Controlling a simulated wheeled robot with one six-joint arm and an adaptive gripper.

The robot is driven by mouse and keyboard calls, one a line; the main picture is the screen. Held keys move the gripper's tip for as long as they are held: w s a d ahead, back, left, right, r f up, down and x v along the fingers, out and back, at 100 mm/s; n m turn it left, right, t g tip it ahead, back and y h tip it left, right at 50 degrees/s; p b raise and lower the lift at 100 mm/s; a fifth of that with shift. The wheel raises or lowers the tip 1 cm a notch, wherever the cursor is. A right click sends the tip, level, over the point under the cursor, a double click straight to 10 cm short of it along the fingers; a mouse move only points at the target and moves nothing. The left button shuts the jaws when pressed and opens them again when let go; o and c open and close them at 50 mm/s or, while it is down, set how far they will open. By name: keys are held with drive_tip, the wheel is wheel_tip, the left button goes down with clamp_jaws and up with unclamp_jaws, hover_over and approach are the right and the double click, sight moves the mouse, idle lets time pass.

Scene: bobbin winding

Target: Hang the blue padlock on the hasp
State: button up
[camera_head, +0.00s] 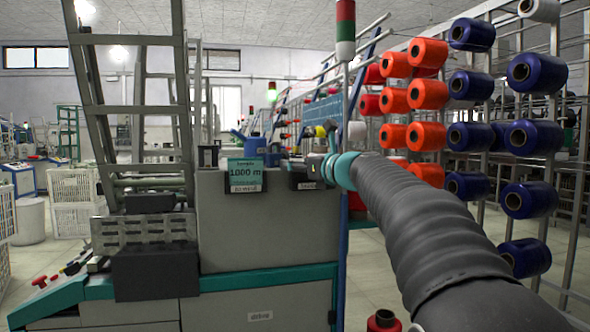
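My arm in its dark ribbed sleeve reaches from the lower right to the right end of the grey machine top (265,190). My gripper (318,158) is small and dark beyond the teal rings, close to the top's right edge. I cannot tell whether its fingers are open or shut, or whether they hold anything. A blue object with a spout-like arm (249,143) stands on the machine top, left of my gripper and apart from it; I cannot make it out as a padlock. No hasp can be made out for sure. The area behind my gripper and sleeve is hidden.
A dark upright block (209,156) stands at the top's left end. A teal "1000 m" sign (245,172) hangs on the front. Racks of orange spools (426,94) and blue spools (537,138) stand close on the right. A red cone (384,322) is at the bottom edge.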

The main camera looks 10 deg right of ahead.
sight(277, 161)
drive_tip(key=p+x, duration=0.2)
drive_tip(key=x, duration=0.4)
drive_tip(key=shift+w+a+r+p, duration=0.15)
drive_tip(key=shift+w+p, duration=0.15)
drive_tip(key=shift+p+x, duration=0.55)
drive_tip(key=shift+x, duration=0.55)
clamp_jaws()
wheel_tip(277, 161, up, 5)
drive_tip(key=p, duration=0.5)
